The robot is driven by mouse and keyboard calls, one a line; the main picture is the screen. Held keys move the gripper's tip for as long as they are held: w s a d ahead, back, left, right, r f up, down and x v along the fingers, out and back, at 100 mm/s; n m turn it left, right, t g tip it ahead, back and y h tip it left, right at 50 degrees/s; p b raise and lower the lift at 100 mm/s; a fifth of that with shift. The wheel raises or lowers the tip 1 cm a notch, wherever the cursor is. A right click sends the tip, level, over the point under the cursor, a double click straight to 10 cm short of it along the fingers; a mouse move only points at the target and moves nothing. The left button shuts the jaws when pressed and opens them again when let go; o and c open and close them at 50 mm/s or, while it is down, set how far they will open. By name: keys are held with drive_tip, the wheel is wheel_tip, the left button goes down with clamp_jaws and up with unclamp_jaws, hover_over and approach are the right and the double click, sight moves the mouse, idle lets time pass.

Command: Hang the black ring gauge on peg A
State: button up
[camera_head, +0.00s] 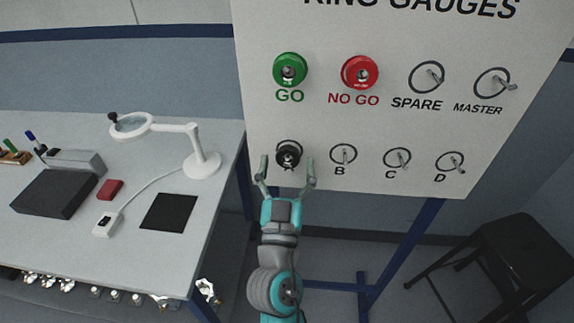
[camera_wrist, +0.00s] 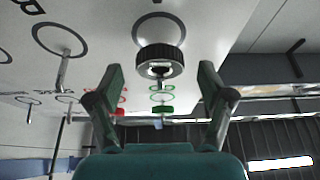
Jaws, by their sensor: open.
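The black ring gauge (camera_head: 289,153) hangs on the peg at position A, at the lower left of the board; the label A is partly covered by it. In the wrist view the black ring (camera_wrist: 160,62) shows with the peg through its hole, in front of the printed circle. My gripper (camera_head: 287,172) is open just below and in front of the ring. In the wrist view its two fingers (camera_wrist: 160,85) stand wide apart, with the ring beyond and between them, and no contact shows.
The board (camera_head: 375,125) holds a green GO ring (camera_head: 290,70) and a red NO GO ring (camera_head: 360,73). Pegs SPARE, MASTER, B, C and D are bare. A workbench (camera_head: 130,225) with a magnifier lamp (camera_head: 203,163) stands left. A dark stool (camera_head: 500,260) stands right.

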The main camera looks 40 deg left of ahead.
drive_tip(key=shift+f, duration=0.1)
drive_tip(key=v, duration=1.2)
drive_tip(key=s+d+f+g+h, duration=0.2)
drive_tip(key=d+f, duration=0.7)
drive_tip(key=d, duration=0.2)
drive_tip(key=s+d+f+g+h, duration=0.1)
drive_tip(key=d+f+h, duration=0.2)
drive_tip(key=d+f, duration=0.7)
drive_tip(key=s+d+r+m+g+h, duration=0.1)
drive_tip(key=s+d+m+h, duration=0.5)
drive_tip(key=s+d, duration=1.3)
drive_tip(key=shift+s+r+h, duration=0.4)
drive_tip(key=shift+r+h, duration=0.1)
